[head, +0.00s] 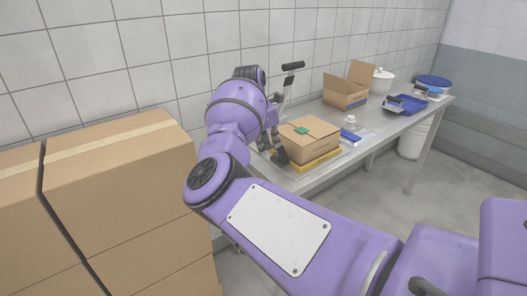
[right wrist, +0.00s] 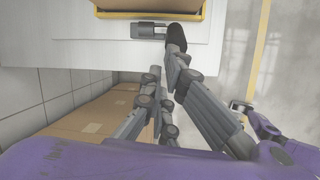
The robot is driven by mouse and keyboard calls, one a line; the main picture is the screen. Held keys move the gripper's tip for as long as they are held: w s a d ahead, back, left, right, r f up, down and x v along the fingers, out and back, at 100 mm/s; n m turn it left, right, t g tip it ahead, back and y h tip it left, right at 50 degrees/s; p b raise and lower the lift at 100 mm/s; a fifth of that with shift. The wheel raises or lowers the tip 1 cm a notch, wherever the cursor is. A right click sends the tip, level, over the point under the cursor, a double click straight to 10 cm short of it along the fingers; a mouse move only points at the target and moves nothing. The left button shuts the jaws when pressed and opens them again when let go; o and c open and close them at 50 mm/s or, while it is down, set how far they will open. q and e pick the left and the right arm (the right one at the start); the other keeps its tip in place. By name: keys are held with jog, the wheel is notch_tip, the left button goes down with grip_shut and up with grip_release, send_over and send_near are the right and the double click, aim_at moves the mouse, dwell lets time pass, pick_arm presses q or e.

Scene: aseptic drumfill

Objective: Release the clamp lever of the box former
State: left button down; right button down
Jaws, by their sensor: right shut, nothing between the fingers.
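My right gripper (head: 278,154) is shut and empty, close to the left side of the former. In the right wrist view its fingers (right wrist: 168,62) point toward the fitting; contact is unclear.
Large stacked cartons (head: 110,185) fill the left. Farther along the table (head: 372,138) are an open carton (head: 346,95), a white pot (head: 382,81) and a blue tray (head: 405,104).

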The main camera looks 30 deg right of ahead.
jog(key=shift+d+r, duration=0.4)
jog(key=shift+d, duration=0.25)
pick_arm(q)
jog(key=shift+w, duration=0.1)
dwell(1.1)
